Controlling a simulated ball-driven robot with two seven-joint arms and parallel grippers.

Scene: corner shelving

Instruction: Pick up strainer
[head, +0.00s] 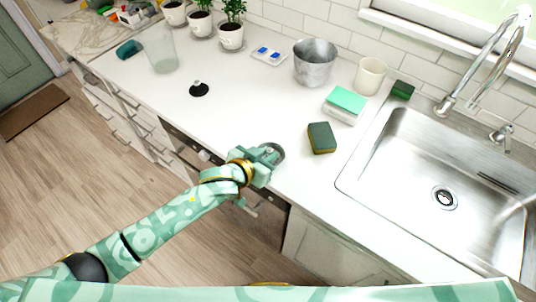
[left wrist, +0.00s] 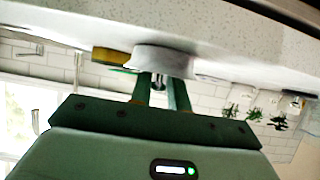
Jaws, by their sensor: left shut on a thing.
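The strainer, a round grey metal piece (head: 279,153), is at the front edge of the white counter, partly hidden by my left gripper (head: 269,154). In the left wrist view, which is upside down, the strainer (left wrist: 161,60) shows as a pale disc with a small stem. My left gripper's fingers (left wrist: 158,84) are shut on that stem. The disc is at or very close to the counter surface; I cannot tell whether it touches. My right gripper is not in view.
A dark green and yellow sponge (head: 321,138) lies to the right of the strainer. A black stopper (head: 199,90) lies behind and left. A steel pot (head: 315,63), white cup (head: 370,76) and glass (head: 161,50) stand farther back. The sink (head: 400,170) is at right.

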